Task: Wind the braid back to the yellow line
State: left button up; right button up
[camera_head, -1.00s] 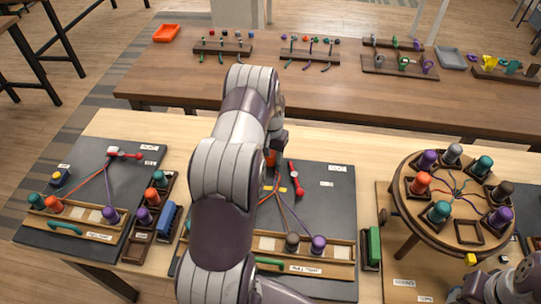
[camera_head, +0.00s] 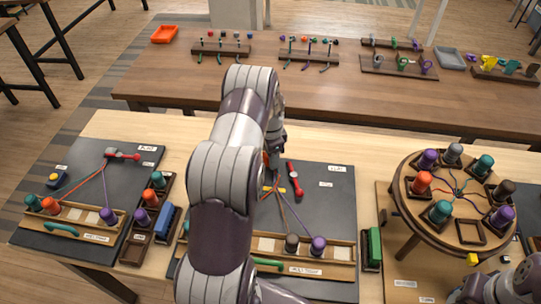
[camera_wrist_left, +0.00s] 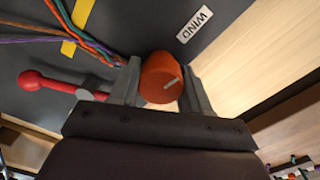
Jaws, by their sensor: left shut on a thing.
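The yellow line (camera_wrist_left: 76,27) lies on the dark board under the cords, left of the knob.
A red-handled lever (camera_head: 295,179) sits right of the braid, close to my left gripper. A second corded board (camera_head: 85,165) lies left. A round braiding stand (camera_head: 459,197) with several bobbins stands right. A green block (camera_head: 373,249) is at the board's right edge.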

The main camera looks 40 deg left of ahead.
pick_arm(q)
jog(key=shift+w+r+m, duration=0.1)
jog(key=shift+m, duration=0.4)
dwell(0.3)
jog(key=o, duration=1)
notch_tip(320, 180, up, 13)
jog(key=b, duration=0.1)
jog(key=shift+f, duration=0.2)
